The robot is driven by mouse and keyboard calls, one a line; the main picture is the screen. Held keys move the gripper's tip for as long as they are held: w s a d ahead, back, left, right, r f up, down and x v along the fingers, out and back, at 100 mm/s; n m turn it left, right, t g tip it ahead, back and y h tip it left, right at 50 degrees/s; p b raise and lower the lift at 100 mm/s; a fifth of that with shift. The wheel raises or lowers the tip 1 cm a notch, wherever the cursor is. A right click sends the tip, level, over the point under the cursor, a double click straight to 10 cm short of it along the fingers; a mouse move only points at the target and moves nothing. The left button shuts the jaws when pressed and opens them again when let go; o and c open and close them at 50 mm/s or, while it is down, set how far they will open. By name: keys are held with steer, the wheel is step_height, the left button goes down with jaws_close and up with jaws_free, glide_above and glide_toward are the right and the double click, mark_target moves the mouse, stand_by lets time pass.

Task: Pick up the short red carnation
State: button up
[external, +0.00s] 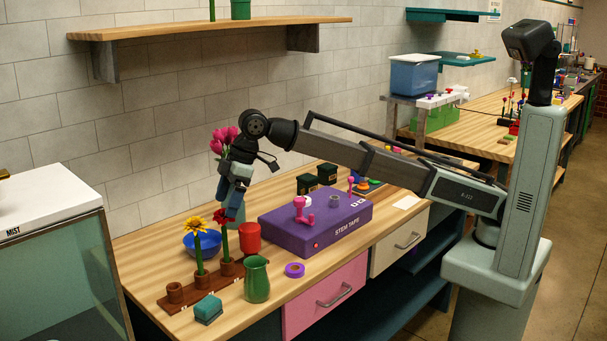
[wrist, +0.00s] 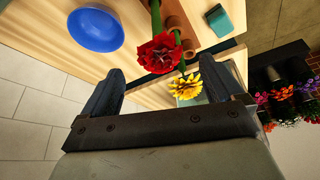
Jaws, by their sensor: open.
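The red carnation (external: 223,217) stands upright on a green stem in a cup of the brown wooden holder (external: 212,279). A yellow flower (external: 194,222) stands in the cup to its left. My gripper (external: 231,208) points down close above and beside the red bloom; it hides part of what is behind it. In the wrist view my gripper (wrist: 166,74) is open, with nothing between its fingers held. The red bloom (wrist: 160,52) lies ahead of the gap between the fingertips, and the yellow bloom (wrist: 186,88) shows between the fingers, nearer the right one.
A purple stem tape box (external: 317,224) is to the right. A teal block (external: 208,309) and purple tape ring (external: 295,270) lie in front.

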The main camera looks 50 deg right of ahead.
mark_target(221, 222)
steer(key=shift+x, duration=3.35)
steer(key=shift+d, duration=0.1)
steer(key=c, duration=1)
